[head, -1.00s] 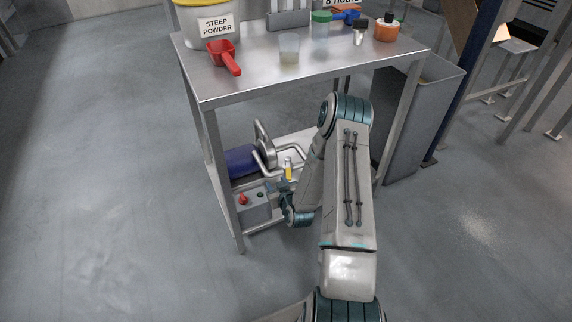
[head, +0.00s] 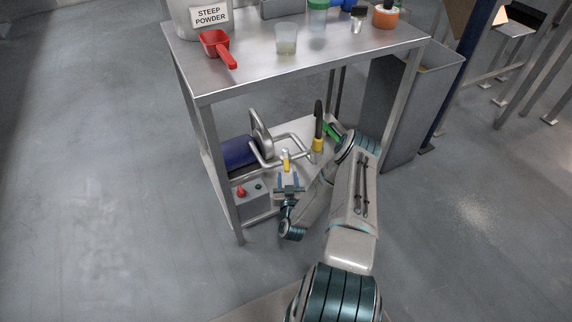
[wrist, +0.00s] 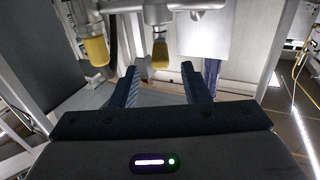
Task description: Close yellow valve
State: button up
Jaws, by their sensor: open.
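A yellow valve handle (head: 286,165) sits on the metal piping on the lower shelf in the head view. In the wrist view a yellow handle (wrist: 160,55) hangs from a silver fitting, ahead of and between my fingers. My gripper (head: 288,180) is open and empty just in front of the handle, with a gap left. Its two fingers also show in the wrist view (wrist: 171,72). A second yellow piece (head: 318,144) sits at the foot of a black upright part, and another yellow piece shows at upper left in the wrist view (wrist: 95,50).
A blue motor (head: 240,152) and curved pipes stand left of the handle. A grey box (head: 250,202) with a red knob is at the shelf's front left. A green handle (head: 333,130) is at right. The table top (head: 330,50) overhangs the shelf; its front left leg (head: 220,175) is close.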

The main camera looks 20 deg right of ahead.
aim_at(286, 161)
jog(key=b+x, duration=0.2)
jog(key=x, duration=0.6)
jog(key=shift+c, duration=0.3)
grip_shut()
jog(key=shift+a, duration=0.1)
